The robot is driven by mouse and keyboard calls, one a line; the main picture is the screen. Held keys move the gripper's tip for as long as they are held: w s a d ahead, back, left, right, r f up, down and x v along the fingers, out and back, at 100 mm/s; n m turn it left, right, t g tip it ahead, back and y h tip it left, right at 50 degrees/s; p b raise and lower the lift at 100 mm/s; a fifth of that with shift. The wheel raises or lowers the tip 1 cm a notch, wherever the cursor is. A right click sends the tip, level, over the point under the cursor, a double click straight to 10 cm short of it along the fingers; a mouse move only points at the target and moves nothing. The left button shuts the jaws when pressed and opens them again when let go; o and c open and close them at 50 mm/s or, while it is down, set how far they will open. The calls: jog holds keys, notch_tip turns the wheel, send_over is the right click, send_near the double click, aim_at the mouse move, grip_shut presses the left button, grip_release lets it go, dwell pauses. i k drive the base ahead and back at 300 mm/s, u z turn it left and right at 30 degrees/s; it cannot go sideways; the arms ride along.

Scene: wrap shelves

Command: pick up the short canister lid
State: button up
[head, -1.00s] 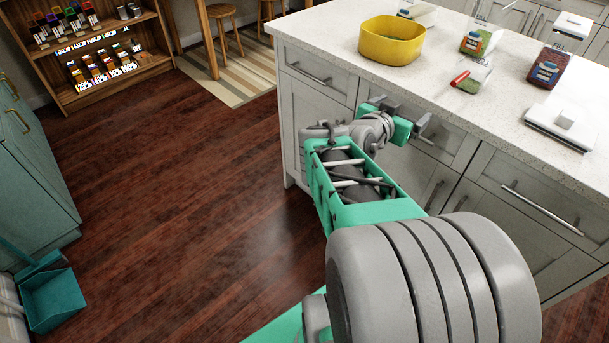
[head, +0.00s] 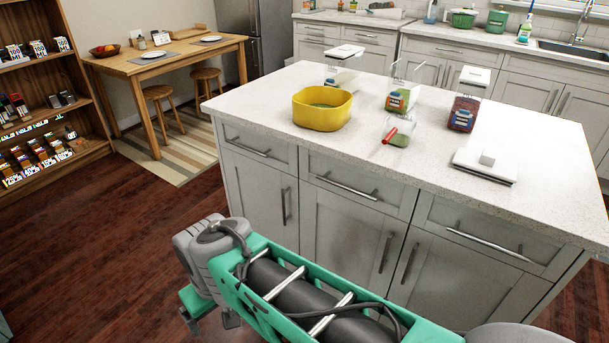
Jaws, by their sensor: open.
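A clear canister with a white lid (head: 347,52) stands at the back left. A taller labelled canister (head: 464,112) at the right also has a white lid on. Between them stands a labelled clear container (head: 398,98) whose top looks open. My gripper (head: 209,320) is at the lower left, below counter height and in front of the island. It is open, partly hidden by my arm, and far from the lid.
A yellow bowl (head: 322,108) stands at the counter's left. The island's drawer fronts and handles (head: 345,187) face my arm. The counter's right front is bare.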

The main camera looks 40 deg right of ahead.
aim_at(502, 170)
jog(key=z, duration=2.05)
